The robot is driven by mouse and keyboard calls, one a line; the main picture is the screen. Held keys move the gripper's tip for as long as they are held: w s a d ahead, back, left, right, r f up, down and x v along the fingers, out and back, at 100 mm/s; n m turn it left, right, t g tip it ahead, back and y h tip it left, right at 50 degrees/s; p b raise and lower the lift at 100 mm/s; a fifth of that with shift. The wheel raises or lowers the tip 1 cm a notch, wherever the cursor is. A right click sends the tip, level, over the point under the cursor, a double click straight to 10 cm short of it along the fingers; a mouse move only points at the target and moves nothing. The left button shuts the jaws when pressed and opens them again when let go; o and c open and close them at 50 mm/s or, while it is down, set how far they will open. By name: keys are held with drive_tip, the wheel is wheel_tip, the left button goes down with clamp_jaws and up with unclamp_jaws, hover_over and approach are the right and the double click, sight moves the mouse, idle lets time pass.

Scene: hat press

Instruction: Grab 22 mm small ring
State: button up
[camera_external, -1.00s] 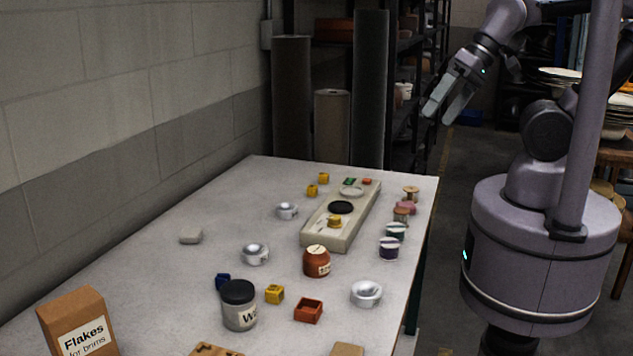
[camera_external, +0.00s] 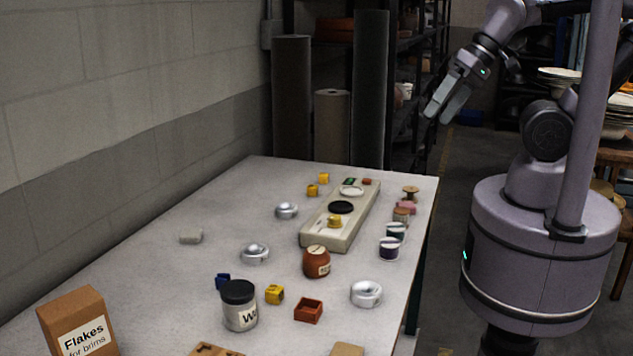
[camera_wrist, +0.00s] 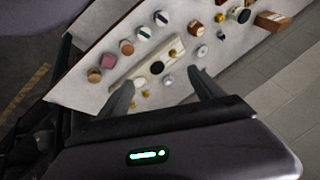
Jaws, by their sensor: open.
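Several silver metal pieces of ring or dome form lie on the table: one (camera_external: 286,211) left of the beige block, one (camera_external: 255,254) nearer the middle, and one (camera_external: 366,293) with a hollow centre at the near right. I cannot read sizes, so I cannot tell which is the 22 mm small ring. My gripper (camera_external: 441,112) is open and empty, raised high beyond the table's right edge, far from these pieces. In the wrist view my two fingers (camera_wrist: 161,80) are spread, with the table far off behind them.
The beige block (camera_external: 345,232) carries a black disc and a yellow piece. A brown jar (camera_external: 316,262), a dark-lidded jar (camera_external: 239,305), spools (camera_external: 389,248), a red box (camera_external: 308,310) and a Flakes box (camera_external: 80,325) stand around. The table's left middle is mostly clear.

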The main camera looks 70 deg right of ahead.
drive_tip(key=w+a+f+n+g+h+p, duration=0.1)
drive_tip(key=a+f+n+g+h, duration=0.1)
drive_tip(key=a+f+n+h, duration=0.45)
drive_tip(key=w+a+f+n+g+h+p, duration=0.1)
drive_tip(key=a+f+n+g+p, duration=0.15)
drive_tip(key=a+n, duration=0.7)
drive_tip(key=s+a+f+n+t+h, duration=0.2)
drive_tip(key=s+a+f+n+t, duration=0.2)
drive_tip(key=a+f+n+t, duration=0.65)
drive_tip(key=n+t+y, duration=0.1)
drive_tip(key=n+y, duration=0.3)
drive_tip(key=n, duration=0.7)
approach(374, 292)
drive_tip(key=b+x, duration=0.5)
drive_tip(key=x, duration=0.4)
drive_tip(key=shift+w+d+f, duration=0.1)
drive_tip(key=shift+w+f, duration=0.15)
drive_tip(key=shift+w, duration=0.15)
drive_tip(key=shift+r, duration=0.1)
drive_tip(key=c, duration=1.6)
